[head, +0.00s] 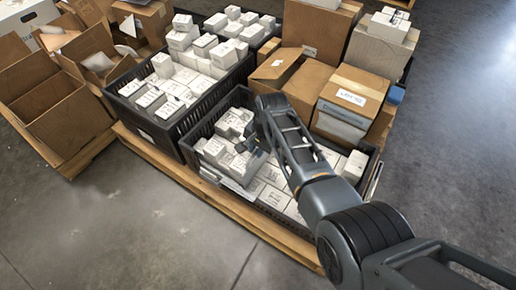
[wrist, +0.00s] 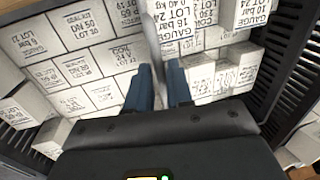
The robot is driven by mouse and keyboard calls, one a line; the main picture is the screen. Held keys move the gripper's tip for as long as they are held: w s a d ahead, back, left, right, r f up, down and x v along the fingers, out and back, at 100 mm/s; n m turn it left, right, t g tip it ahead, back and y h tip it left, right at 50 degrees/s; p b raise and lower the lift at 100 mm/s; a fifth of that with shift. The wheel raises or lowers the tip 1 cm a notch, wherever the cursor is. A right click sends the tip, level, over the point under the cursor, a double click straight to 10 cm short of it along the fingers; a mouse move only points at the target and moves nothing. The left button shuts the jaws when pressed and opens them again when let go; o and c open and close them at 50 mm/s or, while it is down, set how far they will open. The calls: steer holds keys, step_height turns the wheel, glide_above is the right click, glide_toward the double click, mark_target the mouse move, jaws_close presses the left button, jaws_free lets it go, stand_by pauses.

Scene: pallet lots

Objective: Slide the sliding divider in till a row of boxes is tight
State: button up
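The sliding divider (wrist: 153,40) is a thin pale grey plate, seen nearly edge-on in the wrist view. My gripper (wrist: 162,78) has its two blue fingers on either side of it, close together, with the plate filling the narrow gap. White labelled boxes (wrist: 85,60) lie in flat rows left of the divider. More white boxes (wrist: 215,55) stand close to its right side. In the head view my gripper (head: 250,146) reaches down into the near black crate (head: 215,183). My arm hides part of the crate, and I cannot make out the divider there.
A second black crate (head: 150,126) full of white boxes stands beside it on the wooden pallet (head: 160,160). Open cartons (head: 60,105) are at the left. The floor in front is clear.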

steer(key=shift+o, duration=1.4)
steer(key=shift+r, duration=0.1)
step_height(320, 180, up, 8)
steer(key=s+d+p, duration=0.1)
steer(key=p, duration=0.3)
steer(key=shift+d+f, duration=0.15)
steer(key=shift+f, duration=0.1)
